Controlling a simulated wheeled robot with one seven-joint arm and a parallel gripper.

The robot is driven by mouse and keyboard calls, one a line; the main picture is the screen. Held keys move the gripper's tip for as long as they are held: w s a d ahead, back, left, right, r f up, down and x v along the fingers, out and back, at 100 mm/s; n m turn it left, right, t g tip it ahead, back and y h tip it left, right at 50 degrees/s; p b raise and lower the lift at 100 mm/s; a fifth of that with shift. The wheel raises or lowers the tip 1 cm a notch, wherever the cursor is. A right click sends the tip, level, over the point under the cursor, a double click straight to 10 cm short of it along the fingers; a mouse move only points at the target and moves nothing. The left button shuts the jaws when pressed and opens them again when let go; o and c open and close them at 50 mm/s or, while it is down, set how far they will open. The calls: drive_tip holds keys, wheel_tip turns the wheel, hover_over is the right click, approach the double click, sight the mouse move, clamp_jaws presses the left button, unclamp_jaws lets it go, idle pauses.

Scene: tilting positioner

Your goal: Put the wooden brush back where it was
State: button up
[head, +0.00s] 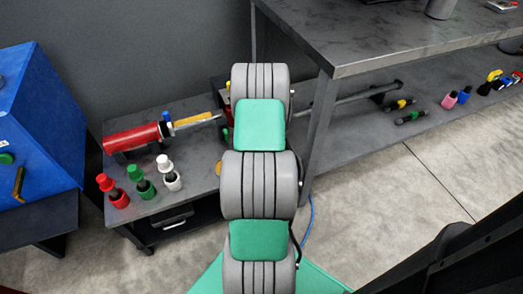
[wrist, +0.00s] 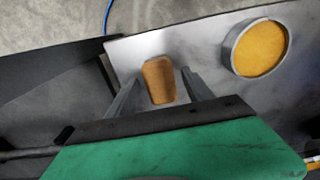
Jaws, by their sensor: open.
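A brown, wood-coloured block (wrist: 158,82), likely the wooden brush or part of it, shows in the wrist view on a grey metal surface. My gripper (wrist: 160,74) is open, with one grey finger on each side of the block. Gaps show between the fingers and the block; I cannot tell how far above the surface the fingertips are. In the head view my own arm hides the gripper and the block. No brush bristles are visible.
A round grey-rimmed dish (wrist: 257,48) with an orange inside lies right of the block. A grey table (head: 400,40) stands at right, a blue box (head: 40,120) at left.

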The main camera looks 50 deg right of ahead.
wheel_tip(320, 180, up, 11)
drive_tip(key=p, duration=0.2)
drive_tip(key=w+a+r+n, duration=0.1)
drive_tip(key=w+a+r, duration=0.35)
drive_tip(key=a, duration=0.45)
drive_tip(key=w+a+r+n, duration=0.25)
drive_tip(key=a+r, duration=0.35)
drive_tip(key=a, duration=0.3)
drive_tip(key=s+a+r+n+t, duration=0.1)
drive_tip(key=s+a, duration=0.3)
drive_tip(key=a, duration=0.7)
drive_tip(key=s+a+r+n+t, duration=0.1)
drive_tip(key=s+a+r, duration=0.2)
drive_tip(key=a, duration=0.9)
drive_tip(key=shift+s+r+n, duration=0.15)
drive_tip(key=shift+s+n, duration=0.2)
drive_tip(key=shift+s, duration=0.75)
